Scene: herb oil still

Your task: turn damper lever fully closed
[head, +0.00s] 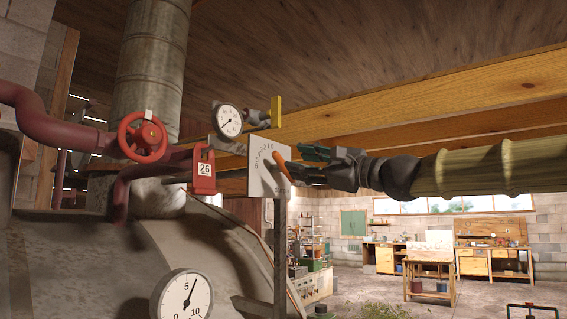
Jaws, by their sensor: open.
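The orange damper lever (280,163) sits on the front of an upright pale plate (261,178) printed with a number scale, in the middle of the head view. The lever slants from upper left to lower right. My gripper (297,165) reaches in from the right, its fingers pointing left at the lever. The jaws are apart, with a green-tinted finger above and a dark one below. The lever's lower end overlaps the lower fingertip in the picture; I cannot tell whether they touch. The lever's exact scale reading is too small to tell.
Left of the plate are a red tag (204,170) marked 26, a red handwheel (142,137) and a round gauge (228,121). A yellow-handled valve (276,112) is just above the plate. The big still (95,262) fills the lower left. Wooden beams (400,104) run overhead.

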